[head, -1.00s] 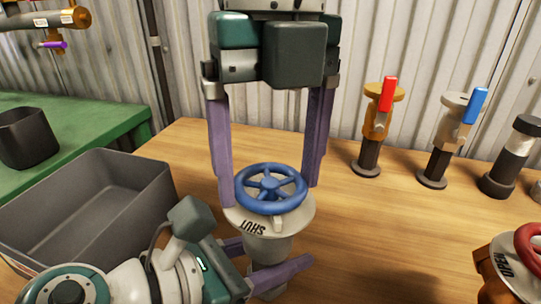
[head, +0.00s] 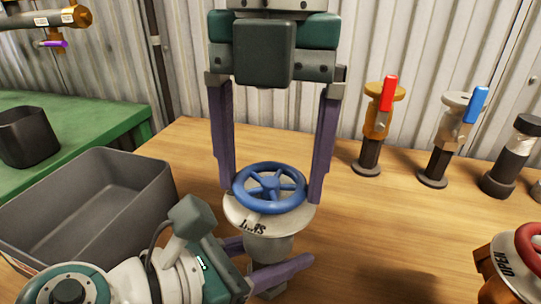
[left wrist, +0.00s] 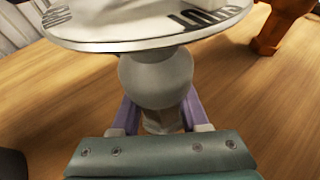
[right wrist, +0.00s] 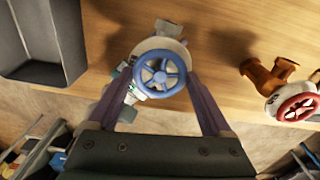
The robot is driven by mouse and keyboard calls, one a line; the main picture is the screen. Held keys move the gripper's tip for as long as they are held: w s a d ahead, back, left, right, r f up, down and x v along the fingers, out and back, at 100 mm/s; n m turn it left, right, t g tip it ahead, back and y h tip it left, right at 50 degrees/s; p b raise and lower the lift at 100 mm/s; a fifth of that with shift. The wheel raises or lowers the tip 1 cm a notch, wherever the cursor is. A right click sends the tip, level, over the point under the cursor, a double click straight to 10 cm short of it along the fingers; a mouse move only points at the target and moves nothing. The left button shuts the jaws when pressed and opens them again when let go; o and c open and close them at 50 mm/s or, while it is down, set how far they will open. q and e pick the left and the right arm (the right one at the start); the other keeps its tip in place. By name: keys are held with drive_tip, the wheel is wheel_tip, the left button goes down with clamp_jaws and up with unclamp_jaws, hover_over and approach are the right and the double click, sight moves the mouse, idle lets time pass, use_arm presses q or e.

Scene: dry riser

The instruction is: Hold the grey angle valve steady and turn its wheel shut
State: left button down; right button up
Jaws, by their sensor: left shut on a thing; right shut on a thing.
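The grey angle valve (head: 267,245) stands upright on the wooden bench, with a pale disc (head: 300,217) and a blue wheel (head: 270,187) on top. My left gripper (head: 262,262) is shut on the valve's body below the disc; the left wrist view shows its fingers on both sides of the round grey body (left wrist: 157,80). My right gripper (head: 272,190) points down from above, its long fingers shut on opposite sides of the wheel's rim. A small pale pointer under the wheel lies over the SHUT print and partly covers it.
A grey bin (head: 95,210) stands to the left, near a green bench (head: 70,118). A red-handled valve (head: 378,125), a blue-handled valve (head: 450,140) and a black-capped fitting (head: 512,160) stand at back right. A red-wheeled valve (head: 515,265) is at front right.

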sight(273, 179)
use_arm(q)
drive_tip(key=shift+a, duration=0.1)
use_arm(e)
drive_tip(key=shift+s, duration=0.1)
drive_tip(key=o, duration=1.1)
drive_tip(key=shift+o, duration=0.2)
use_arm(q)
drive_tip(key=shift+r, duration=0.1)
use_arm(e)
drive_tip(key=r, duration=0.7)
drive_tip(key=shift+w+d+r, duration=0.1)
drive_tip(key=shift+w+r, duration=0.1)
drive_tip(key=shift+r, duration=0.1)
use_arm(q)
drive_tip(key=shift+c, duration=1.6)
unclamp_jaws()
